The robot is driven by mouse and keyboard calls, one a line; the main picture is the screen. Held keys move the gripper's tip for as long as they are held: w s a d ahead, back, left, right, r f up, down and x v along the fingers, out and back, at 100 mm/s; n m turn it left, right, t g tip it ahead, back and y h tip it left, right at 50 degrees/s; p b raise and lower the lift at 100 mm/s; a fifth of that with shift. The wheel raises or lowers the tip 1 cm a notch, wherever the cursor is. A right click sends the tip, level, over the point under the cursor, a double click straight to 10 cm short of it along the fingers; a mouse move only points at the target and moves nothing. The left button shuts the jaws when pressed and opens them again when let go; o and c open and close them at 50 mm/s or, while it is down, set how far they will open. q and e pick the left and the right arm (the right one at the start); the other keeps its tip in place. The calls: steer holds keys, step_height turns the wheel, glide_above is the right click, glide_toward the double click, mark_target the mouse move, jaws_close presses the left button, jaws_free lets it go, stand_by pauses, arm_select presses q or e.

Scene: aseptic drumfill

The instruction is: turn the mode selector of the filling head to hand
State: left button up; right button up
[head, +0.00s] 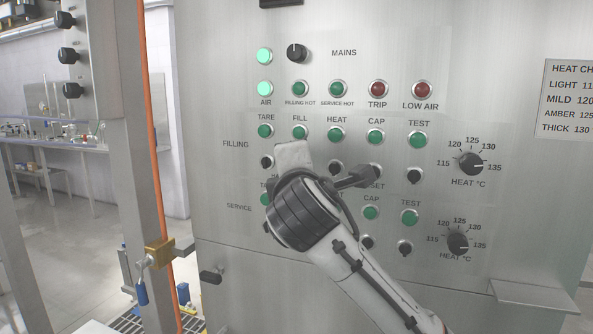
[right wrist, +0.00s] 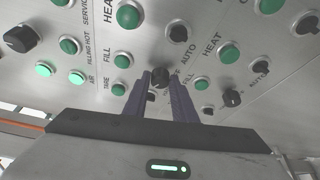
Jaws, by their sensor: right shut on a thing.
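The filling head's mode selector is a small black knob (right wrist: 160,76) below the green FILL lamp on the steel panel. In the right wrist view my right gripper (right wrist: 162,87) has its two dark fingers shut on this knob, one on each side. The knob's pointer direction cannot be told, and its label is partly covered. In the head view my right gripper (head: 293,156) is at the panel just below the FILL lamp (head: 299,132); its body hides the knob and the fingertips. My left gripper is not in view.
Other selector knobs (head: 335,167) sit close by in the FILLING row. The SERVICE row below is partly behind my arm. Two heat dials (head: 470,163) are at the right, and a MAINS knob (head: 297,53) is above. An orange hose (head: 148,120) runs down at the left.

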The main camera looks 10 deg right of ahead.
steer(key=o, duration=1)
steer(key=shift+o, duration=0.2)
steer(key=shift+s, duration=0.1)
steer(key=b+v, duration=0.2)
steer(key=v, duration=0.8)
